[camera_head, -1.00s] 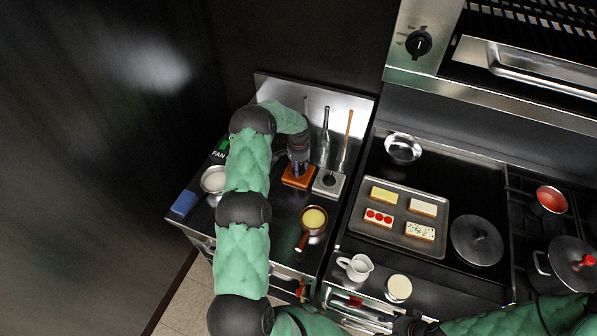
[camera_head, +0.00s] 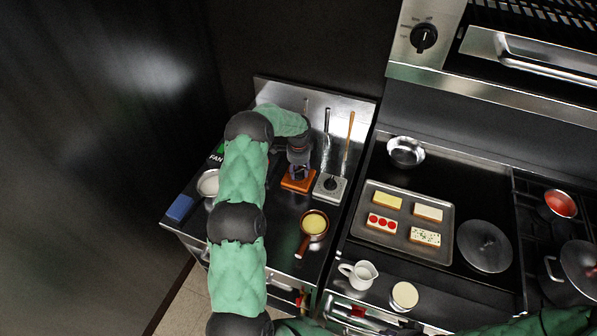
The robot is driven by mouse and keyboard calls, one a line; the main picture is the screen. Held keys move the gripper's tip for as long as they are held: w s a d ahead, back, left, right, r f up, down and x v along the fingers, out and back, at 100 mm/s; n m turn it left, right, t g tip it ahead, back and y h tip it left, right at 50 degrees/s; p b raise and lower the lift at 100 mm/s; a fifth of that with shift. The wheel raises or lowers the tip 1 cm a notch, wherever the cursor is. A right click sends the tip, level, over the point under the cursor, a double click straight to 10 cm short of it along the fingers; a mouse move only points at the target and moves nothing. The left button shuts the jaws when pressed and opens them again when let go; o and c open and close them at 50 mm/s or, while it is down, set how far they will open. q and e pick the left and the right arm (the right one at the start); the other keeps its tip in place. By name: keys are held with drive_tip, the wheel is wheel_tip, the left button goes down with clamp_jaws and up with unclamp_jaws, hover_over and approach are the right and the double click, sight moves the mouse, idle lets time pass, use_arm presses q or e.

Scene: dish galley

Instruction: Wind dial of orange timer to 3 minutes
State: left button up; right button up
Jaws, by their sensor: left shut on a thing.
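The orange timer (camera_head: 299,184) sits on the steel counter at the back left, next to a grey-white timer (camera_head: 329,188) with a dark dial. My left gripper (camera_head: 299,171) points down over the orange timer and is shut on its dial. The gripper hides the dial, so its setting cannot be read. My right gripper is out of the picture; only part of the green right arm shows along the bottom right edge.
Utensils (camera_head: 347,140) lean at the back wall. A small brown pan (camera_head: 314,223), a white jug (camera_head: 358,274) and a cream-topped cup (camera_head: 404,295) stand in front. A tray (camera_head: 441,250) with several decorated slabs is to the right. A blue block (camera_head: 180,208) lies at the left edge.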

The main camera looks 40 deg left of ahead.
sight(299, 170)
use_arm(q)
drive_tip(key=shift+s+d+f, duration=0.1)
drive_tip(key=shift+f, duration=0.05)
drive_tip(key=o, duration=1.2)
drive_tip(key=shift+c, duration=0.2)
drive_tip(key=shift+r, duration=0.55)
wheel_tip(299, 170, up, 11)
